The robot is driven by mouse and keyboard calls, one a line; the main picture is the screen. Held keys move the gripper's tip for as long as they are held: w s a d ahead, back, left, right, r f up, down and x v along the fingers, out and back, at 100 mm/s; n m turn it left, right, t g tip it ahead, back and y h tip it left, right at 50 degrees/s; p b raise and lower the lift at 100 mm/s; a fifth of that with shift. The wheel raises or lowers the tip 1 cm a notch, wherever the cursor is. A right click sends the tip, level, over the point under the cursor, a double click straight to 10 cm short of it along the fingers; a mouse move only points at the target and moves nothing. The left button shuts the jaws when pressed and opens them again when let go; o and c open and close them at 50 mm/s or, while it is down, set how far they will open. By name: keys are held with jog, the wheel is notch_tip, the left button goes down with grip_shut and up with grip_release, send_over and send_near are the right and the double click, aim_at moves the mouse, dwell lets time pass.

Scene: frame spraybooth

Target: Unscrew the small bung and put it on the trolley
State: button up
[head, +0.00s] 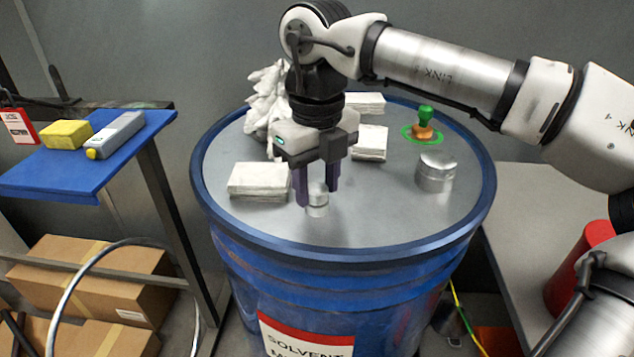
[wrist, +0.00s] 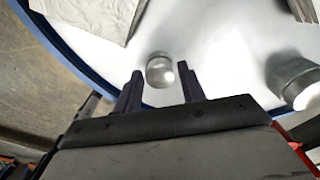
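The small bung (head: 317,205) is a short silver cylinder standing upright on the grey lid (head: 370,222) of the blue drum, near its front. My gripper (head: 316,196) points down over it with its dark fingers apart, one on each side of the bung's top. In the wrist view the bung (wrist: 159,72) sits between and just beyond the open fingertips (wrist: 160,73), with gaps showing at both sides. I cannot tell how far it is screwed in. The trolley (head: 150,140) has a blue top and a dark frame, at the left, apart from the drum.
On the lid are a larger silver bung (head: 436,172), stacks of white pads (head: 259,180), crumpled white cloth (head: 265,95) and a green-and-orange fitting (head: 423,126). A yellow sponge (head: 66,134) and grey device (head: 116,134) lie on the trolley; its front and right top are bare.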

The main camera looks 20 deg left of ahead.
jog(key=shift+m+b, duration=0.3)
jog(key=shift+m, duration=0.9)
jog(key=m, duration=0.3)
jog(key=shift+m+p, duration=0.3)
jog(key=shift+m, duration=0.1)
jog(key=m, duration=0.2)
jog(key=shift+m, duration=0.4)
jog(key=c, duration=0.6)
jog(key=shift+r+n+p, duration=0.15)
jog(key=shift+n+p, duration=0.3)
jog(key=shift+n, duration=0.25)
jog(key=shift+c, duration=0.2)
jog(key=n, duration=0.3)
jog(key=shift+p, duration=0.35)
